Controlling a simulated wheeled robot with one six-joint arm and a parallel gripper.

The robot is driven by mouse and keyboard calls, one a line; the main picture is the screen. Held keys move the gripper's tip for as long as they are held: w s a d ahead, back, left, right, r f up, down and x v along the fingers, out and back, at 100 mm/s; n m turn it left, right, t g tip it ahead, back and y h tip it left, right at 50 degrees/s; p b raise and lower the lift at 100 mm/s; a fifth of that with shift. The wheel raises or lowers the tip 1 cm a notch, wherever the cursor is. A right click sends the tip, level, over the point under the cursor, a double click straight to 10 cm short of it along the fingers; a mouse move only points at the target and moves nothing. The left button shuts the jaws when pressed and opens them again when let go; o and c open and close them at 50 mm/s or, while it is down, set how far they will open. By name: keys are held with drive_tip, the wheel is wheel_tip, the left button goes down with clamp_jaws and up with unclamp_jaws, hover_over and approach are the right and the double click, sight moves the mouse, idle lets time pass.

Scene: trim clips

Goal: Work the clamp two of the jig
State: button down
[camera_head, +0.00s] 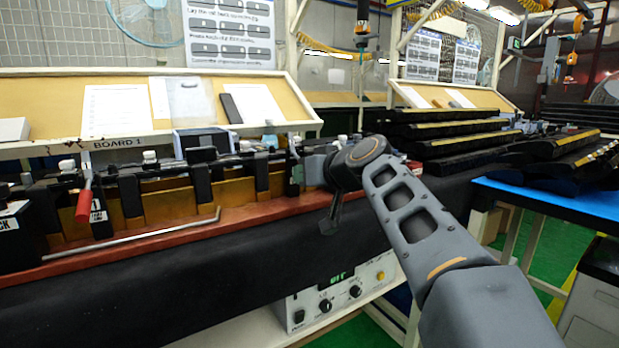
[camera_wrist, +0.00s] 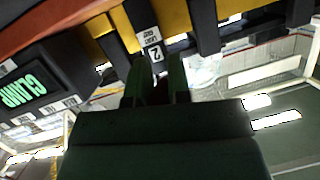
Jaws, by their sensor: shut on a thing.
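The jig (camera_head: 150,203) is a long row of amber blocks and black posts on a red base along the bench. A red clamp handle (camera_head: 84,203) hangs at its left end.
A display with green letters reading CLAMP (camera_wrist: 22,91) shows in the wrist view. A thin grey rod (camera_head: 135,238) lies along the jig's front. Black trim parts (camera_head: 450,135) are stacked at the right. A control box (camera_head: 340,290) stands under the bench.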

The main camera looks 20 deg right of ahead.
drive_tip(key=c, duration=1.1)
unclamp_jaws()
drive_tip(key=p+v, duration=0.2)
drive_tip(key=v, duration=1.1)
drive_tip(key=shift+s+d+r, duration=0.1)
drive_tip(key=shift+s, duration=0.25)
